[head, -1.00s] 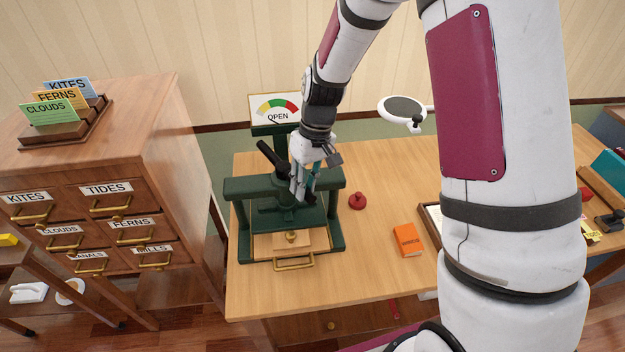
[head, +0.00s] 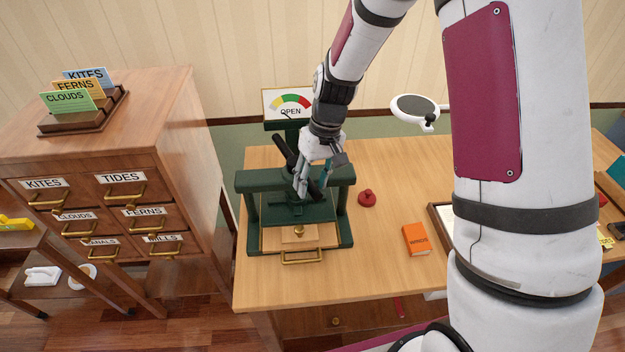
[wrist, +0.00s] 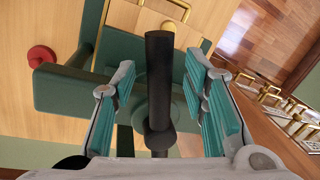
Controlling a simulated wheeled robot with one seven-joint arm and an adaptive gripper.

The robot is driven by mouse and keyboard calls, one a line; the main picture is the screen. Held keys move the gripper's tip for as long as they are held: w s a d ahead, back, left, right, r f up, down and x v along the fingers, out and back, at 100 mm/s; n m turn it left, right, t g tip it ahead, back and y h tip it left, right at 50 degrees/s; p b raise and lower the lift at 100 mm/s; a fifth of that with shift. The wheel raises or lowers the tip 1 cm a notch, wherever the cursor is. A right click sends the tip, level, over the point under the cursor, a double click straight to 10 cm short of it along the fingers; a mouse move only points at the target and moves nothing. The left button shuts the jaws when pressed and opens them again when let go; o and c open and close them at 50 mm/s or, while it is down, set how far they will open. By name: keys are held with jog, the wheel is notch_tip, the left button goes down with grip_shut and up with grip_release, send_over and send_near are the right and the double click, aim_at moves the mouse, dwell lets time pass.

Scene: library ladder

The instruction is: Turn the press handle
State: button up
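The green press (head: 345,207) stands on the wooden table, with a dial (head: 290,103) reading "OPEN" behind it. Its black handle (head: 284,152) is a bar that slants across the top of the press. In the wrist view the handle (wrist: 160,75) runs lengthwise between my fingers, with a gap on each side. My gripper (head: 309,186) is over the middle of the press, and its teal-padded fingers (wrist: 165,105) are open around the bar without visibly closing on it. In the head view my gripper hides part of the handle and its hub.
A red knob (head: 367,198) and an orange book (head: 416,239) lie right of the press. A brass-handled wooden drawer or board (head: 300,245) sits in the press base. A card cabinet (head: 110,170) stands close on the left. The table's front middle is clear.

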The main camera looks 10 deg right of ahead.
notch_tip(320, 180, up, 12)
jog(key=d, duration=0.2)
jog(key=shift+w+d, duration=0.15)
jog(key=shift+w, duration=0.15)
jog(key=shift+f, duration=0.1)
dwell(0.7)
